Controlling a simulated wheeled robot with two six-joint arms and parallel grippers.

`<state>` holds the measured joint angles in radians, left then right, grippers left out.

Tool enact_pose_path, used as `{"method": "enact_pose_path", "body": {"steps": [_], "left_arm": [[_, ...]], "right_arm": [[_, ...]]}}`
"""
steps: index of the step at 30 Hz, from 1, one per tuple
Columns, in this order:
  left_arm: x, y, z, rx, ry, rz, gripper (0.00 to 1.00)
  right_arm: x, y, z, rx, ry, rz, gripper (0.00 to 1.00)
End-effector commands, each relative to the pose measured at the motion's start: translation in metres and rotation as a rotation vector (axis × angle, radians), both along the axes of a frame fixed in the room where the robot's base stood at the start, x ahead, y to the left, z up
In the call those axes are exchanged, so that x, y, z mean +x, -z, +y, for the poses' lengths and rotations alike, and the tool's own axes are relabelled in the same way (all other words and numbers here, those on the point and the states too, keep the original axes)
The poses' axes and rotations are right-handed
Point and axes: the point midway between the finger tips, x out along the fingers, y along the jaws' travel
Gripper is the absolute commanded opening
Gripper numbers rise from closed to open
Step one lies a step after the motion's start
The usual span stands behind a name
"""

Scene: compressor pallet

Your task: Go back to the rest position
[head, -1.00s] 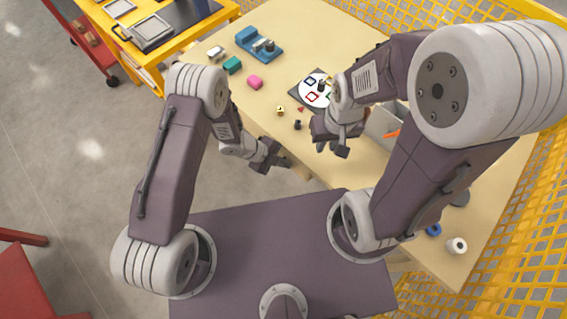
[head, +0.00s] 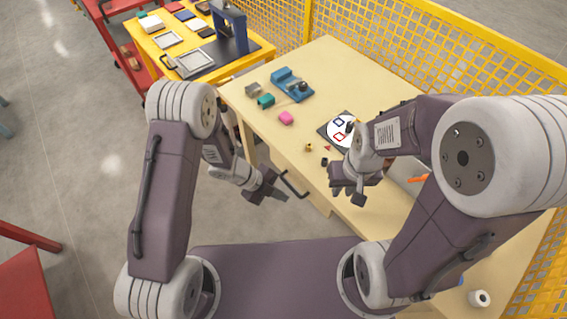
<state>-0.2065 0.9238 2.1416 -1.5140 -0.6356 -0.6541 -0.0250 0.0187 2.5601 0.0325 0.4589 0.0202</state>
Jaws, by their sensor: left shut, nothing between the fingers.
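My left gripper (head: 275,190) is shut and empty, over the floor just off the table's near left edge. My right gripper (head: 348,192) hangs over the table's near edge, its two fingers apart with nothing seen between them. Both arms are bent, with elbows raised and grippers in front of my purple base. The wooden table (head: 325,70) is ahead to the right.
A white roll (head: 479,298) is at lower right. A yellow cart (head: 145,42) and yellow mesh fence (head: 430,45) stand behind.

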Motion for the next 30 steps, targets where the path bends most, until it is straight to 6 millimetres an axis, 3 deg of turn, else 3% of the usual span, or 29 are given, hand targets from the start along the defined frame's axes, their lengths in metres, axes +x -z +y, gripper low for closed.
{"method": "enact_pose_path", "body": {"steps": [5, 8, 11, 13, 15, 17, 19, 21, 22, 24, 27, 30], "left_arm": [[0.0, 0.0, 0.0, 0.0, 0.0, 0.0, 0.0], [0.012, -0.01, 0.002, -0.006, -0.015, -0.032, 0.0], [0.05, -0.059, 0.009, -0.03, -0.066, -0.152, 0.0], [0.086, -0.106, 0.028, -0.028, -0.237, -0.246, 0.0], [0.116, -0.148, 0.069, 0.006, -0.54, -0.284, 0.0], [0.123, -0.176, 0.117, 0.033, -0.87, -0.252, 0.0], [0.105, -0.19, 0.169, 0.044, -1.267, -0.13, 0.0], [0.066, -0.185, 0.201, 0.05, -1.62, 0.062, 0.0], [0.046, -0.18, 0.208, 0.055, -1.749, 0.157, 0.0], [0.002, -0.164, 0.21, 0.089, -1.99, 0.381, 0.0], [-0.041, -0.148, 0.203, 0.154, -2.189, 0.611, 0.0], [-0.062, -0.145, 0.198, 0.198, -2.293, 0.728, 0.0]], "right_arm": [[0.0, 0.0, 0.0, 0.0, 0.0, 0.0, 0.22], [0.0, 0.0, 0.0, 0.0, 0.0, 0.0, 0.22], [0.0, 0.0, 0.0, 0.0, 0.0, 0.0, 0.22], [0.0, 0.0, 0.0, 0.0, 0.0, 0.0, 0.22], [0.0, 0.0, 0.0, 0.0, 0.0, 0.0, 0.22], [0.0, 0.0, 0.0, 0.0, 0.0, 0.0, 0.22], [0.0, 0.0, 0.0, 0.0, 0.0, 0.0, 0.22], [0.0, 0.0, 0.0, 0.0, 0.0, 0.0, 0.22], [0.0, 0.0, 0.0, 0.0, 0.0, 0.0, 0.22], [0.0, 0.0, 0.0, 0.0, 0.0, 0.0, 0.22], [0.0, 0.0, 0.0, 0.0, 0.0, 0.0, 0.22], [0.0, 0.0, 0.0, 0.0, 0.0, 0.0, 0.22]]}}
